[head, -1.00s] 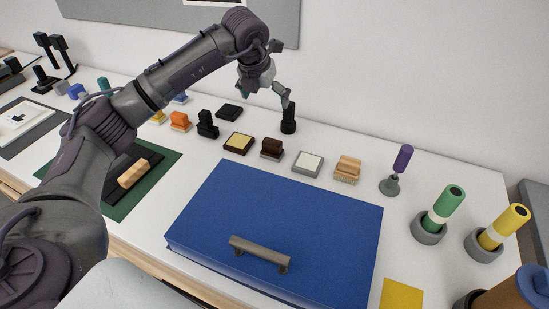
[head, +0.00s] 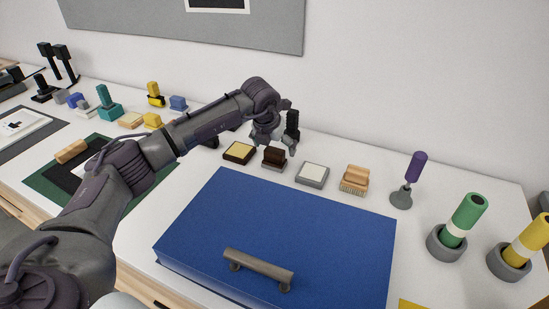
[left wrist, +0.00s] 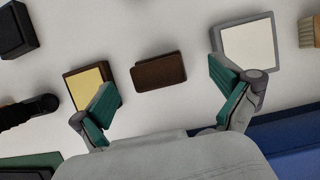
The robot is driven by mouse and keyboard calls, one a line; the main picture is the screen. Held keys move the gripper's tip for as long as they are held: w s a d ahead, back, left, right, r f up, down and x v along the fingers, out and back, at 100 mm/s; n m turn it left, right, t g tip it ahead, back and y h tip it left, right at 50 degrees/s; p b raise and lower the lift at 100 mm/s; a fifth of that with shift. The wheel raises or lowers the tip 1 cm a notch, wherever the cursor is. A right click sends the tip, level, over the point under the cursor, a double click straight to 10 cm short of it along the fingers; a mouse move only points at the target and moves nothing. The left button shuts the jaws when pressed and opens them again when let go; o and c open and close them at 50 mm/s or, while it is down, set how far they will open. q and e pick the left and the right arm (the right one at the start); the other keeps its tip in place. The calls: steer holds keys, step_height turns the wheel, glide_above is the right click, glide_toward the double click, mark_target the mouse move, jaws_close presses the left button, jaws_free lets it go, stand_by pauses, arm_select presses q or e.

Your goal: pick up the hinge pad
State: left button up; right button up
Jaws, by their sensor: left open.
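No label marks the hinge pad, so I cannot tell for certain which thing it is. A yellow-topped pad in a dark brown tray (head: 239,152), a dark brown block (head: 274,158) and a white-topped pad in a grey tray (head: 312,174) stand in a row behind the blue case. My left gripper (head: 273,140) is open and low, just behind the brown block. In the left wrist view its teal fingers (left wrist: 166,100) are spread. The brown block (left wrist: 159,72) lies ahead between them, the yellow pad (left wrist: 88,82) by one finger and the white pad (left wrist: 248,45) by the other.
The large blue case (head: 285,225) with a grey handle (head: 258,268) fills the front. A wooden brush (head: 355,180) and a purple-handled tool (head: 408,178) stand to the right. A black upright piece (head: 292,127) is close behind the gripper. The wall is near at the back.

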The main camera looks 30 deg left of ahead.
mark_target(274, 150)
arm_select(q)
steer(key=p+x, duration=0.1)
steer(key=x, duration=0.3)
steer(key=shift+s+a+f+p, duration=0.15)
steer(key=shift+a+p, duration=0.05)
steer(key=shift+p, duration=0.15)
steer(key=shift+w+f, duration=0.25)
steer(key=shift+f, duration=0.3)
steer(key=shift+r, duration=0.1)
steer(key=c, duration=1.3)
